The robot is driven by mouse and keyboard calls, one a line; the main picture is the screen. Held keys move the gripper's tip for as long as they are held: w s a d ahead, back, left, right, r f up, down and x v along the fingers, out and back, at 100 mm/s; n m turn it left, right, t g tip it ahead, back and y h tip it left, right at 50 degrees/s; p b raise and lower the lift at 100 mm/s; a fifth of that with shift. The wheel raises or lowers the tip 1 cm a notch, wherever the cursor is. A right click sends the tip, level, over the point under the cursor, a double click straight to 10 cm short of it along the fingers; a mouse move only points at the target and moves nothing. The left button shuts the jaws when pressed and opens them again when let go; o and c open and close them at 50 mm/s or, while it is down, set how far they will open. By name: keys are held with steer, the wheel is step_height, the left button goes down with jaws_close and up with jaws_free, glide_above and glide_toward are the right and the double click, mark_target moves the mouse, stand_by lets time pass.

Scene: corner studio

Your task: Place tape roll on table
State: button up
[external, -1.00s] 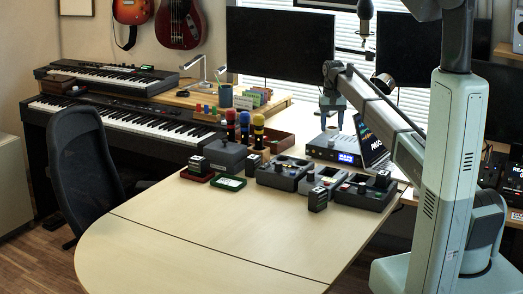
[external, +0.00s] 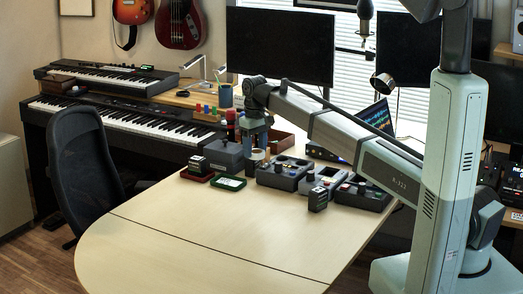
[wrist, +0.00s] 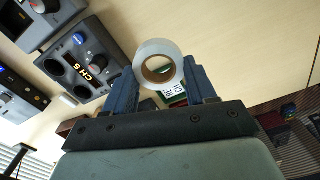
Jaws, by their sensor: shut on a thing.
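The tape roll (wrist: 149,47) is a pale ring with a brown core. In the wrist view it sits between the two blue fingers of my gripper (wrist: 160,78), which is shut on it. In the external view my gripper (external: 256,143) points down near the back of the light wooden table (external: 200,228), with the roll (external: 257,156) small and partly hidden at its tips. The wrist view shows table surface (wrist: 225,45) beyond the roll. I cannot tell the exact height of the roll above the table.
Grey control boxes (external: 283,174) stand right of my gripper. A dark box (external: 223,155), a red tray with a black block (external: 197,167) and a green tray (external: 228,183) are to its left. A small black block (external: 317,199) stands nearer. The table's front half is clear.

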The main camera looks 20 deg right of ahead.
steer(key=s+a+n, duration=0.5)
steer(key=s+a, duration=1.1)
steer(key=s, duration=0.1)
steer(key=n, duration=0.6)
glide_above(195, 266)
steer(key=shift+w+d+f, duration=0.1)
steer(key=shift+f, duration=7.5)
steer(key=o, duration=1)
steer(key=shift+f, duration=0.1)
steer(key=shift+o, duration=0.2)
step_height(195, 266, up, 12)
